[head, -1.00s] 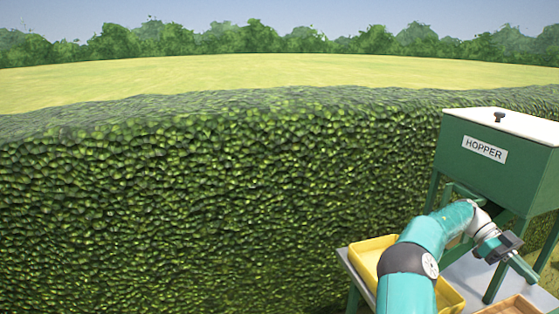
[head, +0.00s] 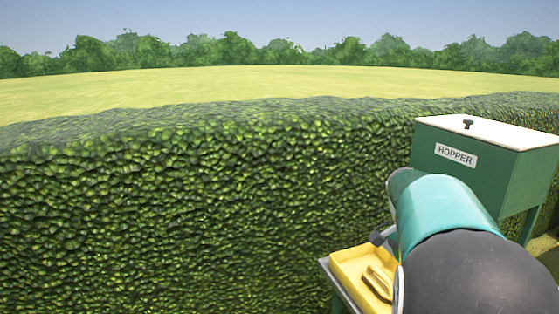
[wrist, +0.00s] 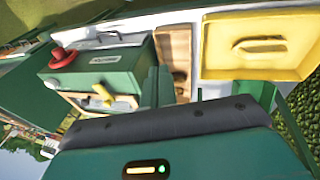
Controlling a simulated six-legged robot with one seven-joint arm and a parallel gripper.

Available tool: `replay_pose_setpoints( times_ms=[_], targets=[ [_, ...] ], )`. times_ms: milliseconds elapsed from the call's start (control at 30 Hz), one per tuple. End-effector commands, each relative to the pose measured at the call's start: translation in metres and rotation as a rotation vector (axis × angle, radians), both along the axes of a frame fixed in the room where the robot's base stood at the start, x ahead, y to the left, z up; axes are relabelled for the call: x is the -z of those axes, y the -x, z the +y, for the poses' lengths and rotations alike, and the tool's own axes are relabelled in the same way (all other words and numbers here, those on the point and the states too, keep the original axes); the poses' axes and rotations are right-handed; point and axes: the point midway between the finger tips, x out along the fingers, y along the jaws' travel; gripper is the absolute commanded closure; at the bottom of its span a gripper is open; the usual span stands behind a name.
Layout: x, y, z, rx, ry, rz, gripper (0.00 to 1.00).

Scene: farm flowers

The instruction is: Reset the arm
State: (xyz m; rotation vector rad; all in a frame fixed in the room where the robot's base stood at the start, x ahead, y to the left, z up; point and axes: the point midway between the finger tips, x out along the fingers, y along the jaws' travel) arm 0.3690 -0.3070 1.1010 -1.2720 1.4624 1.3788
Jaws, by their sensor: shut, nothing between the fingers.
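In the wrist view, my gripper (wrist: 158,84) shows as two green fingers close together. It is shut and empty, above the table. In the head view, my teal and dark arm (head: 450,225) fills the lower right, and the gripper itself is hidden behind it.
A green hopper (head: 478,165) with a white lid stands at the right by a tall hedge (head: 200,215). A yellow tray (head: 345,262), holding a yellow piece, also shows in the wrist view (wrist: 290,70). That view shows a wooden tray (wrist: 161,45) and a green box with a red knob (wrist: 62,57).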

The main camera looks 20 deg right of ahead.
Motion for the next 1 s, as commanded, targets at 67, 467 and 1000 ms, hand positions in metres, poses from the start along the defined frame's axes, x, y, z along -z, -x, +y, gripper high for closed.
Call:
replay_pose_setpoints(
  times_ms=[67,467,1000],
  targets=[
    [-0.007,-0.001,0.035,-0.143,-0.040,-0.065,1.00],
    [-0.025,0.022,0.195,-0.881,-0.090,-0.321,1.00],
    [-0.008,0.083,0.308,-1.518,0.060,-0.460,1.00]
  ],
)
